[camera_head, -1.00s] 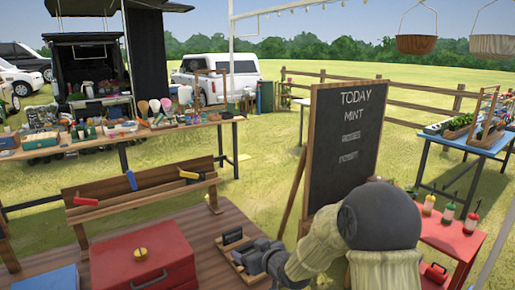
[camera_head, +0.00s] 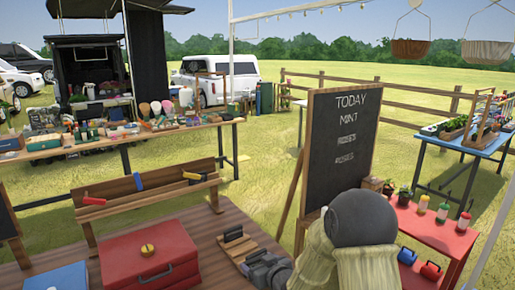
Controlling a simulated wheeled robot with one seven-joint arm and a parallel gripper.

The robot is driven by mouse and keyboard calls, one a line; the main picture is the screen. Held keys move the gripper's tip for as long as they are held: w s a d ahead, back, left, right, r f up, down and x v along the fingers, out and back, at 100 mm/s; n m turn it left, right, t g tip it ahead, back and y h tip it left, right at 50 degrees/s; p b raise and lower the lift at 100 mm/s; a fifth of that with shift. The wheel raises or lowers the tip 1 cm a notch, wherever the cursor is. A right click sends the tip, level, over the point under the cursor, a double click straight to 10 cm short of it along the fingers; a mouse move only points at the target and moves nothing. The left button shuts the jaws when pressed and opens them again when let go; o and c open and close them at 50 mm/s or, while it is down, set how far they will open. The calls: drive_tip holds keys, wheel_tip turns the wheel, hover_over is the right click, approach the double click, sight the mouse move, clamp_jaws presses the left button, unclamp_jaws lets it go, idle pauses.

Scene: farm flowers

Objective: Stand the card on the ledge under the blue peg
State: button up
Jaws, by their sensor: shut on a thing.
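The wooden rack (camera_head: 155,200) stands at the back of the brown table, with a ledge along its front. The blue peg (camera_head: 138,181) is at the middle of its back board, with a red peg (camera_head: 93,200) to its left and a yellow peg (camera_head: 192,176) to its right. My gripper (camera_head: 256,264) is low at the right of the table, beside a small wooden tray (camera_head: 230,250). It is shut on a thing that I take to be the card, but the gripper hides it. The ledge below the blue peg looks empty.
A red box (camera_head: 150,262) with a yellow knob stands in front of the rack. A black-handled piece (camera_head: 233,235) sits in the tray. A blue box (camera_head: 55,278) is at front left. A chalkboard (camera_head: 340,140) stands behind my arm, with a red table (camera_head: 440,232) to its right.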

drive_tip(key=s+d+f+m+h+p, duration=0.2)
drive_tip(key=s+d+f+h+p, duration=0.1)
drive_tip(key=d, duration=0.4)
drive_tip(key=s+d+f+m+t+h+p, duration=0.1)
drive_tip(key=s+d+f+m+h+p, duration=0.2)
drive_tip(key=s+d+f+p, duration=0.1)
drive_tip(key=d+f+p, duration=0.1)
drive_tip(key=d+f, duration=0.1)
drive_tip(key=d, duration=0.1)
drive_tip(key=shift+s+d+m+t+p, duration=0.25)
drive_tip(key=shift+d+m+t+p, duration=0.05)
drive_tip(key=shift+d+p, duration=0.05)
drive_tip(key=s+f, duration=0.4)
drive_tip(key=f, duration=0.1)
drive_tip(key=shift+s+f, duration=0.15)
drive_tip(key=shift+s, duration=0.05)
drive_tip(key=shift+w, duration=0.1)
idle(0.5)
